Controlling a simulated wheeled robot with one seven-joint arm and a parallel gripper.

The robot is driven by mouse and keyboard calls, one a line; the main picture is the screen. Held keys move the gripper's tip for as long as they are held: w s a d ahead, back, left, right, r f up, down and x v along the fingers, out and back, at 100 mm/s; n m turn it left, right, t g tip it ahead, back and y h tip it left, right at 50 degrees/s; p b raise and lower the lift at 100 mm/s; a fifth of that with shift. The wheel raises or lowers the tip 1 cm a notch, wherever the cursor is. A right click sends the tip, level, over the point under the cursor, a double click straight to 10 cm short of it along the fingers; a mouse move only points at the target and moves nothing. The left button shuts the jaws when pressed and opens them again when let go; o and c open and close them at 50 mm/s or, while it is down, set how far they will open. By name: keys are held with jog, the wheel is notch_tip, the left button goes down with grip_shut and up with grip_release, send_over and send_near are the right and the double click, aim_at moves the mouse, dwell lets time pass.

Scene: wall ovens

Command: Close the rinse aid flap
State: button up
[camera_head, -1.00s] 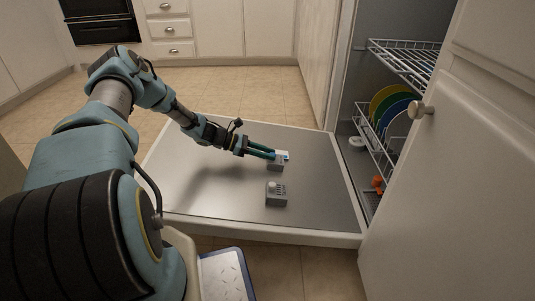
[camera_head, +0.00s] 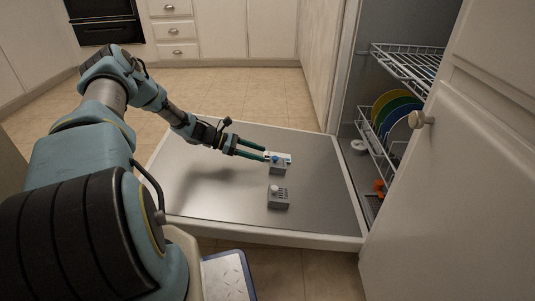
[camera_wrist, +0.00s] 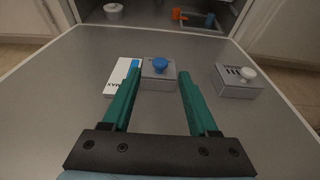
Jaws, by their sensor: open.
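On the lowered dishwasher door are two small grey dispenser boxes. The far box (camera_head: 278,169) has a blue knob (camera_wrist: 160,64) on top. A white plate with dark lettering (camera_wrist: 119,78) lies along its far side, left of it in the wrist view; whether it is hinged to the box I cannot tell. The nearer box (camera_head: 278,201) has a pale knob and shows at right in the wrist view (camera_wrist: 238,84). Neither box is labelled clearly enough to read. My gripper (camera_wrist: 159,74) is open and empty, its green fingers pointing at the far box. The left finger overlaps the white plate; contact is unclear.
The door panel (camera_head: 205,185) is otherwise clear. Wire racks (camera_head: 405,62) with coloured plates (camera_head: 393,105) and an orange item (camera_head: 379,187) are in the dishwasher at right.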

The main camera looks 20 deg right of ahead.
aim_at(243, 164)
jog(key=p+v, duration=0.1)
jog(key=v, duration=0.4)
jog(key=shift+w+a+r, duration=0.1)
jog(key=shift+a+r, duration=0.05)
jog(key=shift+a, duration=0.25)
jog(key=s+a+r+m+t+y+p, duration=0.25)
jog(key=s+a+r+m+y, duration=0.35)
jog(key=s+a+r+m, duration=0.5)
jog(key=s+a+r+m+t+y+p, duration=0.1)
jog(key=s+a+r+m+t+y, duration=0.4)
jog(key=s+r, duration=0.95)
jog(key=w+a+r+g+y+p, duration=0.1)
jog(key=a+r+p, duration=0.1)
jog(key=r+p, duration=1.7)
jog(key=w+a+r+p, duration=0.1)
jog(key=a+r+p, duration=0.1)
jog(key=r+p, duration=1.7)
jog(key=shift+w+r+g+y, duration=0.35)
jog(key=shift+r+y, duration=0.05)
jog(key=shift+r, duration=0.6)
jog(key=shift+a+f, duration=0.1)
